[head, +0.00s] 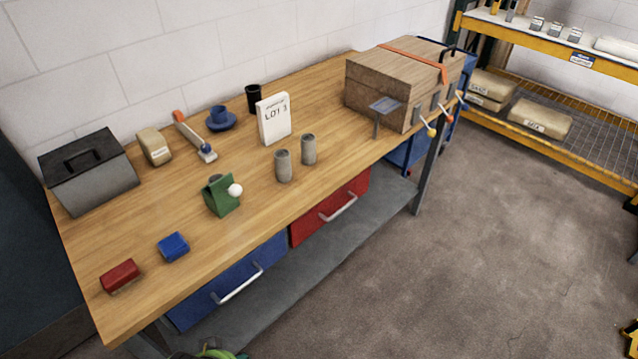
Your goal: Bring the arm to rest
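Neither of my grippers can be made out in the head view, and no arm is seen over the workbench (250,222). The wooden bench top bears several loose items, all standing or lying apart from any gripper. A green and black piece (212,352) shows at the bottom edge, cut off by the frame; I cannot tell what it is.
On the bench are a grey box (95,182), red block (120,275), blue block (173,246), green holder (222,200), two grey cylinders (283,165), sign (273,118) and wooden case (375,88). A yellow rack (560,50) stands right.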

